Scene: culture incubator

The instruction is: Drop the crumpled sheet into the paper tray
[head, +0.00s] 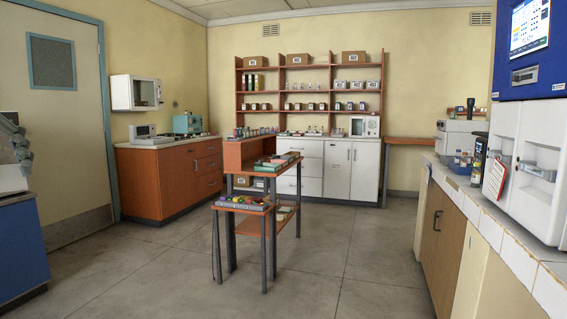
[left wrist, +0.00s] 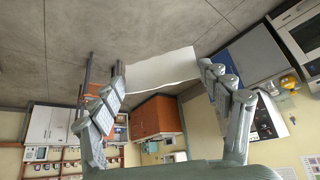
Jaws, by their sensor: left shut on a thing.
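The sheet is bent, with an uneven lower edge, and hangs clear of any surface that I can see. I cannot pick out a paper tray in either view.
A low wooden stand (head: 226,208) with small items stands mid-room on open grey floor (head: 150,275). A white-tiled counter (head: 485,213) runs along the right, bearing machines. An orange-brown cabinet (head: 165,180) and a shelf unit (head: 309,70) stand at the back.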

